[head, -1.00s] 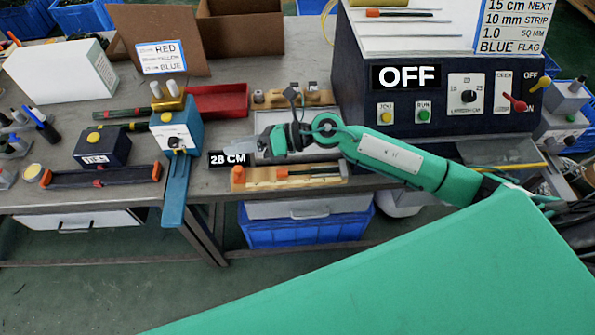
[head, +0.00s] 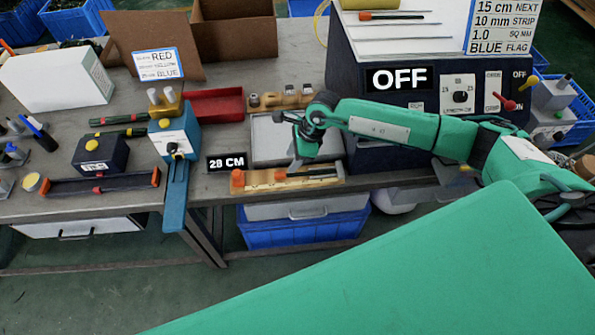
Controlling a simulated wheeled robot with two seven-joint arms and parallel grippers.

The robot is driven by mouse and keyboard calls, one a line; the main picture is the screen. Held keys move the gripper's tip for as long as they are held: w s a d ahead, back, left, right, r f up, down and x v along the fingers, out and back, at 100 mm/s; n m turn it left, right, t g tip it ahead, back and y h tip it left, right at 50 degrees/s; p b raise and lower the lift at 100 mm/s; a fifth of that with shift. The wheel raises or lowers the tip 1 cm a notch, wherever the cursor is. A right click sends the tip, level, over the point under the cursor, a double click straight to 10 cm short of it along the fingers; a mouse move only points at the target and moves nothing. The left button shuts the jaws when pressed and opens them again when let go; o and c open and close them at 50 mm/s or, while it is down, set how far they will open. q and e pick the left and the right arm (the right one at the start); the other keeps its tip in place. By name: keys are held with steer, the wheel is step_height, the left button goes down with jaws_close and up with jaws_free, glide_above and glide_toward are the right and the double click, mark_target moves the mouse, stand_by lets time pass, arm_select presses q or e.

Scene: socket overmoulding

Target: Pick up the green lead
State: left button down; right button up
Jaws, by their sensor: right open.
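My right gripper (head: 297,162) is open and points down at the wooden block (head: 262,183) near the table's front edge. I cannot tell whether the fingers touch anything. Thin strips with green parts (head: 106,121) lie at the left, beside the blue device (head: 174,138). I cannot tell for sure which piece is the green lead. My left gripper is out of view.
A grey tray (head: 265,135) lies behind the block, partly hidden by my right arm. A black CM sign (head: 227,162) stands left of it. A dark machine marked OFF (head: 350,115) stands behind my arm. A red bin (head: 218,104) and wooden holder (head: 270,101) are farther back.

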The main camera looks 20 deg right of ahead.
mark_target(284, 173)
steer(key=shift+a+f, duration=0.25)
steer(key=shift+f, duration=0.35)
steer(key=shift+a+f+p, duration=0.15)
steer(key=shift+f+p, duration=0.15)
steer(key=shift+p, duration=0.1)
steer(key=p+x, duration=0.1)
steer(key=x, duration=0.2)
steer(key=shift+f+p, duration=0.2)
steer(key=shift+p, duration=0.1)
steer(key=shift+a+f, duration=0.15)
steer(key=shift+f, duration=0.4)
jaws_close()
